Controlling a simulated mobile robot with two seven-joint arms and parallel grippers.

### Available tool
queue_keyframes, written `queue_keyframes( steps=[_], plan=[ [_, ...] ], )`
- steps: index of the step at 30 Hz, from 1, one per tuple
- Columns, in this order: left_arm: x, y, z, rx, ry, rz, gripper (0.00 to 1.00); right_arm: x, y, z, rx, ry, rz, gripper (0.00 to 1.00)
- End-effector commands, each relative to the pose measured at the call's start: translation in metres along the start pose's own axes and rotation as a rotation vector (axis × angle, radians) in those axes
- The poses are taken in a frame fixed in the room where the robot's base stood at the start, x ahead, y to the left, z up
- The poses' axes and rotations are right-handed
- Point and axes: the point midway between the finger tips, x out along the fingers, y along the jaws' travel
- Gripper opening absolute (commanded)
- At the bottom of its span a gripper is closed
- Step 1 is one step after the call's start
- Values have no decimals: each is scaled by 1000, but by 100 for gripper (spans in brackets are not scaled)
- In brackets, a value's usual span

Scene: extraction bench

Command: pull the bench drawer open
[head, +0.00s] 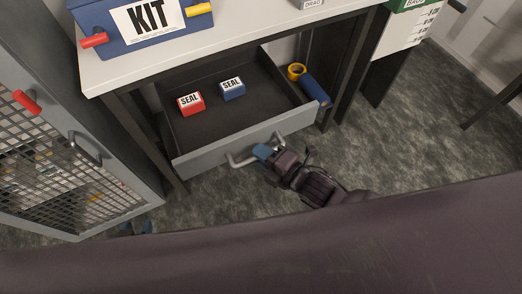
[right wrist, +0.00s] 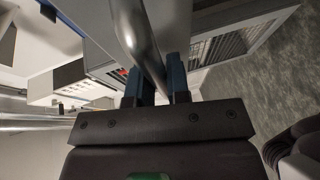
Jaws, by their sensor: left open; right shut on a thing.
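The bench drawer (head: 222,146) has a grey front and a dark inside, and it stands pulled out from under the white bench top (head: 240,38). Its metal bar handle (head: 240,161) runs along the front. My right gripper (head: 262,152) is shut on the handle. In the right wrist view the handle (right wrist: 136,35) passes between the two blue fingers of the gripper (right wrist: 157,80). A red SEAL box (head: 191,103) and a blue SEAL box (head: 232,89) lie in the drawer. My left gripper (head: 135,228) is low at the left, mostly hidden, and open.
A blue KIT box (head: 120,35) with red and yellow handles sits on the bench top. A mesh-door cabinet (head: 65,150) stands close at the left. A blue and yellow cylinder (head: 315,90) is right of the drawer. The grey floor (head: 400,150) is clear at the right.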

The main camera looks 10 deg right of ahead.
Motion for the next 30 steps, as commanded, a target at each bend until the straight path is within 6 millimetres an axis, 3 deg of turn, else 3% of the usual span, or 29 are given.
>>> queue_keyframes(
  steps=[7,8,12,23,30],
  plan=[
    [-2,-1,5,1,-10,-2,43,0,0,0,0,1,-1,0],
    [-2,-1,5,1,-11,-2,43,0,0,0,0,1,-1,18],
    [-2,-1,5,1,-11,-2,43,0,0,0,0,0,-1,40],
    [-1,0,-2,-3,2,-1,43,-4,0,0,0,0,-1,41],
    [0,1,-12,-5,21,-1,43,-38,0,0,-1,-1,-3,41]
  ],
)
